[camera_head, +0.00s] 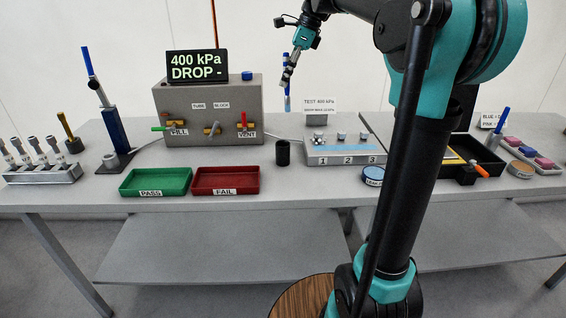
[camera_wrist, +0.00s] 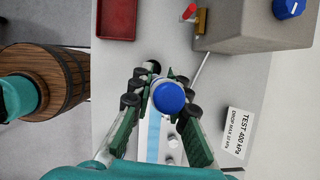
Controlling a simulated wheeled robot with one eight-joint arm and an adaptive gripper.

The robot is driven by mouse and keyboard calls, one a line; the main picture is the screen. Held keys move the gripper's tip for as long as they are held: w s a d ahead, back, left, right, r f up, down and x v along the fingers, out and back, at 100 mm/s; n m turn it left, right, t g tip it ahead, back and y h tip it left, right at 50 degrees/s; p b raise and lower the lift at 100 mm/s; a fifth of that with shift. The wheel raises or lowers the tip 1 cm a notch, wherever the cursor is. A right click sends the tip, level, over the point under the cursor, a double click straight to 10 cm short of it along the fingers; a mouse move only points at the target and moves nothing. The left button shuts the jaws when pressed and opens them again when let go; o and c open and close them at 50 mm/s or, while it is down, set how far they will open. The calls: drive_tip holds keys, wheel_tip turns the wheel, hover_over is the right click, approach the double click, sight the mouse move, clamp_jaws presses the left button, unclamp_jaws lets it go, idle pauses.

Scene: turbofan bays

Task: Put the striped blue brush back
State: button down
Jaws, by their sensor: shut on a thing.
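A blue brush (camera_head: 287,104) hangs roughly upright from my gripper (camera_head: 289,78), in the air above the back of the bench. In the wrist view my gripper (camera_wrist: 167,104) is shut around it, and its round blue end (camera_wrist: 168,97) faces the camera between the fingers. Any stripes on it are too small to make out. An empty-looking black cup (camera_head: 283,152) stands on the bench below the brush, slightly to its left. In the wrist view a dark round rim (camera_wrist: 152,66) shows partly behind the fingers.
The test block with the "400 kPa DROP" display (camera_head: 197,65) stands left of the cup. Green (camera_head: 156,182) and red (camera_head: 226,181) trays lie in front. A numbered fixture (camera_head: 345,155) is right of the cup. Another blue-handled tool (camera_head: 502,121) stands at far right.

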wheel_tip(320, 180, down, 19)
drive_tip(key=a+m, duration=0.1)
drive_tip(key=shift+m+t, duration=0.3)
idle(0.5)
drive_tip(key=shift+f, duration=0.1)
drive_tip(key=c, duration=1.5)
unclamp_jaws()
drive_tip(key=shift+o, duration=0.2)
drive_tip(key=v, duration=1.2)
drive_tip(key=shift+d, duration=0.1)
